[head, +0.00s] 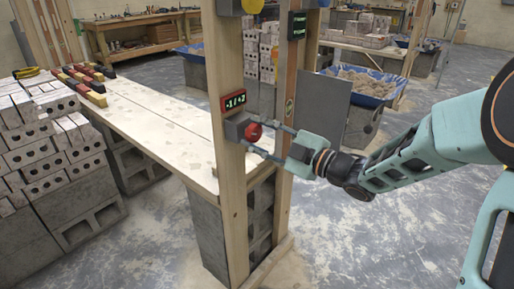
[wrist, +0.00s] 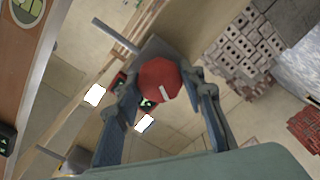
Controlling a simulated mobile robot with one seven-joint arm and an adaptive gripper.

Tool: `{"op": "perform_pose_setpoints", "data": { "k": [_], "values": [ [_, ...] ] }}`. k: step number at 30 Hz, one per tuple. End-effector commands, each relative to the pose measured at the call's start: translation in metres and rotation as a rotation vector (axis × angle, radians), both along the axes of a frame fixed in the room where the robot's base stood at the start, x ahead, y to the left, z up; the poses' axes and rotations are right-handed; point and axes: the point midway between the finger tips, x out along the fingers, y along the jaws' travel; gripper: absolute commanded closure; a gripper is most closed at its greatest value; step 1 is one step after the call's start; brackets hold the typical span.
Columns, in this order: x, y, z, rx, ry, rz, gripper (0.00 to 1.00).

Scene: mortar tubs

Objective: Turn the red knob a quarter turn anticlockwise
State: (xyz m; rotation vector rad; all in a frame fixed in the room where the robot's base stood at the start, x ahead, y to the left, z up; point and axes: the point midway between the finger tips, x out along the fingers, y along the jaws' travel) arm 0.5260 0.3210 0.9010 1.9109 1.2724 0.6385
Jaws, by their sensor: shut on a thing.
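The red knob (head: 253,132) sits on a grey box (head: 237,126) fixed to a wooden post. In the wrist view the red knob (wrist: 160,80) is a faceted disc with a short white mark near its lower edge. My gripper (head: 268,140) reaches it from the right, its two fingers on either side of the knob. In the wrist view my gripper (wrist: 160,95) has its fingertips at the knob's left and right sides, shut on it. The fingertips partly hide the knob's sides and the box behind.
A second display (head: 297,25) hangs higher on the other post. A grey panel (head: 323,108) stands just behind my gripper. A plank-topped bench (head: 160,120) and stacked blocks (head: 50,150) lie left. Floor at lower right is clear.

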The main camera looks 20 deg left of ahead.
Motion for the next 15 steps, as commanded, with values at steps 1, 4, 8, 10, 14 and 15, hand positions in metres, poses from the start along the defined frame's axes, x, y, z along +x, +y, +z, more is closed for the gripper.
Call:
{"op": "perform_pose_setpoints", "data": {
  "k": [1,4,8,10,14,15],
  "values": [
    [0.0001,-0.0003,-0.0069,-0.019,-0.045,-0.002,0.88],
    [-0.0003,0.0,-0.0065,-0.052,-0.126,0.0,0.88],
    [-0.0001,-0.0002,-0.0054,-0.093,-0.222,0.0,0.88],
    [0.0,-0.0003,-0.0047,-0.112,-0.267,0.0,0.88],
    [-0.0002,-0.0001,-0.0034,-0.142,-0.339,-0.001,0.88],
    [-0.0002,-0.0001,-0.0033,-0.148,-0.356,0.0,0.88]
  ]
}}
